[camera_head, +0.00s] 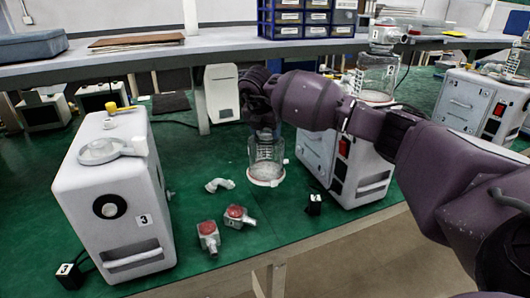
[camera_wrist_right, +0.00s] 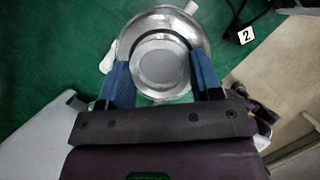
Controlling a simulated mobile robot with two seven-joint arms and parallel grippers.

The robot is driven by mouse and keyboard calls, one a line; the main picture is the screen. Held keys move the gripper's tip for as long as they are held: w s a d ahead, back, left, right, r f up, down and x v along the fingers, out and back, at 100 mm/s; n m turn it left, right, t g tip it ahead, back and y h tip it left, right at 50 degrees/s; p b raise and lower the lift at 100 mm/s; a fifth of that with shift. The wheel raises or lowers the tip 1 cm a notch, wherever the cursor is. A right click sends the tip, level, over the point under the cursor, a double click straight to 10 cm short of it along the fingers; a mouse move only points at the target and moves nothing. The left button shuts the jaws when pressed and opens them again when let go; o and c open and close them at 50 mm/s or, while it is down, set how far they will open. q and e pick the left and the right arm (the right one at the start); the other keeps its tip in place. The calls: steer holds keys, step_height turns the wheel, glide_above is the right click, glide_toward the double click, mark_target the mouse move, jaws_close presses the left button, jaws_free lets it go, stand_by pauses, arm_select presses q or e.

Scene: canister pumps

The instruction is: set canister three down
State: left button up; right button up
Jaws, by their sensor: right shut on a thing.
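My right gripper (camera_head: 264,131) reaches in from the right and is shut on a clear glass canister (camera_head: 266,164) with a pale base ring. The canister hangs upright below the fingers, over the green mat between two pumps; I cannot tell whether its base touches the mat. No number is readable on it. In the right wrist view the blue-padded fingers (camera_wrist_right: 162,78) grip either side of the neck of the canister (camera_wrist_right: 165,58). Pump three (camera_head: 115,195), a white box labelled 3, stands at the left with an empty round holder (camera_head: 99,151) on top. My left gripper is not in view.
Two red-topped fittings (camera_head: 208,235) and a white elbow pipe (camera_head: 219,185) lie on the green mat (camera_head: 190,175) left of the canister. Pump two (camera_head: 352,165), bearing another canister (camera_head: 379,75), stands to the right. A grey shelf (camera_head: 225,46) runs behind.

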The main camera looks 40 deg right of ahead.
mark_target(266, 151)
step_height(266, 151, down, 6)
steer(key=shift+f+b, duration=0.2)
steer(key=shift+b, duration=0.15)
steer(key=shift+f, duration=0.3)
steer(key=shift+r, duration=0.1)
steer(key=shift+f, duration=0.25)
steer(key=o, duration=1.3)
